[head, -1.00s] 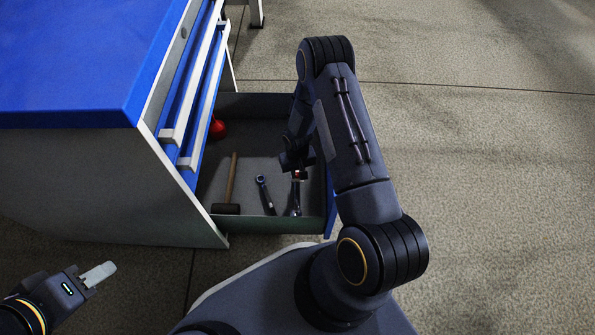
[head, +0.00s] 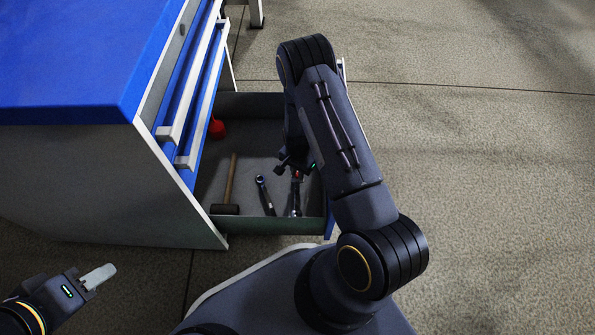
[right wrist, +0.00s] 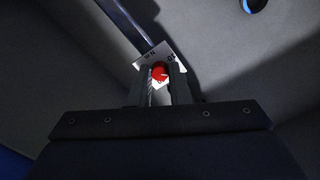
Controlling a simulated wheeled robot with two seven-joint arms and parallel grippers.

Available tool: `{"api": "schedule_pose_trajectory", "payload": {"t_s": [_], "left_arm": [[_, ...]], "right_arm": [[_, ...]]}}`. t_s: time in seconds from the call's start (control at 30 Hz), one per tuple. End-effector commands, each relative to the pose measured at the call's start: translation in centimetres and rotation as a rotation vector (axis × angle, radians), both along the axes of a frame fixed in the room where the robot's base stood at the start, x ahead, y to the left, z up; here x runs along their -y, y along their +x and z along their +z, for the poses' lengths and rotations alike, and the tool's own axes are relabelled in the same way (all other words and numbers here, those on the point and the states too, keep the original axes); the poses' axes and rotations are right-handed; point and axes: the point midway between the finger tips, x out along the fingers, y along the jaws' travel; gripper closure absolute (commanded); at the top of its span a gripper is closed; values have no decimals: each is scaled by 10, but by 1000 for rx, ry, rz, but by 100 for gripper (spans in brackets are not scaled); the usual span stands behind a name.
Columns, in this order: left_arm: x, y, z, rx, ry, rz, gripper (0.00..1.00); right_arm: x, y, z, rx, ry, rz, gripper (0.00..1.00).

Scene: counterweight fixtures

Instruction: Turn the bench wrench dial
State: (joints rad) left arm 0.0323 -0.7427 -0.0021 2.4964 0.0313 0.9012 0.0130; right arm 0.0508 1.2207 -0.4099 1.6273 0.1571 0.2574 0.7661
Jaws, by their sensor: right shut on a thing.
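The bench wrench (head: 296,196) lies in the open drawer, with a red dial (head: 297,174) at its far end. In the right wrist view the red dial (right wrist: 159,74) sits between the fingertips, in front of a white marked plate (right wrist: 147,58). The wrench's dark shaft (right wrist: 118,20) runs to the upper left. My right gripper (right wrist: 160,82) is shut on the dial. In the head view my right gripper (head: 295,168) is partly hidden by my arm. My left gripper (head: 98,277) is empty, at the lower left, away from the drawer; its finger gap cannot be made out.
The drawer (head: 270,226) stands out from a blue-topped bench cabinet (head: 80,60). A wooden-handled hammer (head: 229,185), a second wrench (head: 264,195) and a red object (head: 216,128) lie inside. Its walls surround my right gripper. The floor to the right is clear.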

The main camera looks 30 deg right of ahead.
Motion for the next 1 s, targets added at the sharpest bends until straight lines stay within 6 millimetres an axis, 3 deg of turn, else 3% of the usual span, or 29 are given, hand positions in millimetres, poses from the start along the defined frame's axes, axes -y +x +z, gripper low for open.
{"api": "schedule_pose_trajectory", "payload": {"t_s": [0.4,0.97,1.0], "left_arm": [[0,0,1,0,0,0,64],[0,0,1,0,0,0,64],[0,0,1,0,0,0,64]], "right_arm": [[0,0,0,1,0,-192,100],[0,0,0,1,0,-219,100],[0,0,0,1,0,-219,80]]}}
